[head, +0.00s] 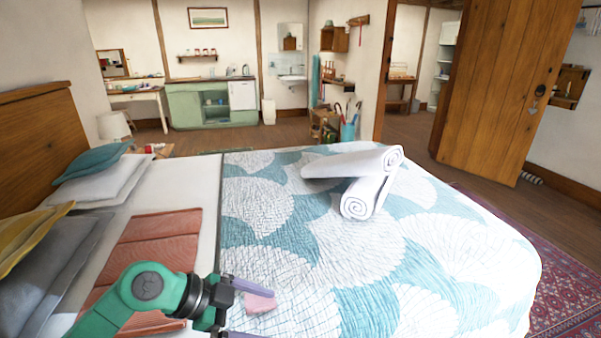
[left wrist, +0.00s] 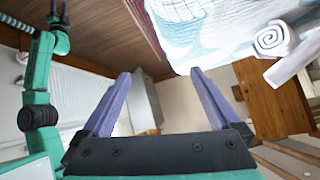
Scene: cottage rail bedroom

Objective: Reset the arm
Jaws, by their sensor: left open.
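My left gripper (head: 258,311) reaches in from the bottom of the head view, over the near part of the bed. Its two purple fingers are spread apart. In the left wrist view the open fingers (left wrist: 158,72) have nothing between them. A small pink item (head: 260,303) shows between the fingers in the head view; it appears to lie on the bed cover. A green arm, seemingly my right one, stands at the left of the wrist view with its dark end (left wrist: 59,20) near the top; its jaws are too small to tell.
The bed has a teal and white patterned cover (head: 300,225). Rolled white towels (head: 368,195) lie stacked on it. A folded reddish blanket (head: 155,245) and pillows (head: 100,185) are at the left. A wooden door (head: 505,90) stands open at the right; floor shows beyond the bed.

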